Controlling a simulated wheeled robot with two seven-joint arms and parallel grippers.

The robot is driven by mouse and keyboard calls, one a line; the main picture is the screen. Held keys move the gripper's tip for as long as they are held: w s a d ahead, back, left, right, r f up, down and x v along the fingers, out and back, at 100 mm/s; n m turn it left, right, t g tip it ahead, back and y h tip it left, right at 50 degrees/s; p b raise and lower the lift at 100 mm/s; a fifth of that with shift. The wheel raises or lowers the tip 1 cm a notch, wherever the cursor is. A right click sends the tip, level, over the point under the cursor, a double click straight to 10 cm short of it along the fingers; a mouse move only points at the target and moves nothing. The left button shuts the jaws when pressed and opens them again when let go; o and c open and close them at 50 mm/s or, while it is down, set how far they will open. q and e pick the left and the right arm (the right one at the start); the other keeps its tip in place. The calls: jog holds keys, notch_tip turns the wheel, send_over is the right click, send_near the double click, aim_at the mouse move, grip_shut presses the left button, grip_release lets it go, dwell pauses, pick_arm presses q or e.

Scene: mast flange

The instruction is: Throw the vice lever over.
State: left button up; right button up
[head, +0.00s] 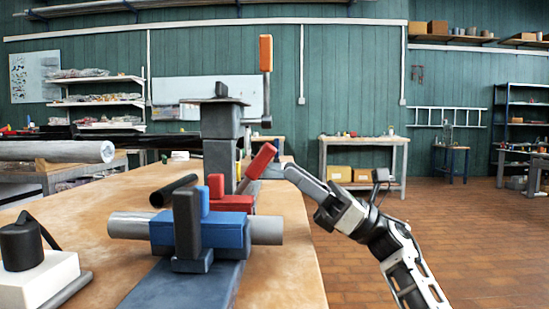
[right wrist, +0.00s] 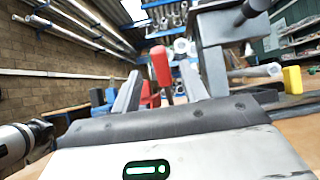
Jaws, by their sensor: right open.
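A lever with a red grip (head: 262,160) leans up and to the right beside the dark upright post on the bench. In the right wrist view, the red grip (right wrist: 160,66) stands up beyond and between my fingers. My right gripper (head: 282,171) is open, its fingers close to the red grip; I cannot tell whether they touch it. It also shows in the right wrist view (right wrist: 160,80). A blue vice block (head: 227,233) surrounds a grey pipe (head: 266,231). A red block (head: 232,203) sits just behind it. My left gripper is not in view.
An upright lever with an orange grip (head: 266,53) stands beside the post (head: 221,125). A dark cylinder (head: 174,190) lies left of the red block. A white box with a black top (head: 38,281) is at the near left. Open floor (head: 440,230) lies right of the bench.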

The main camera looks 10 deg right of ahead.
jog(key=v, duration=0.9)
jog(key=shift+f, duration=0.1)
jog(key=shift+c, duration=0.3)
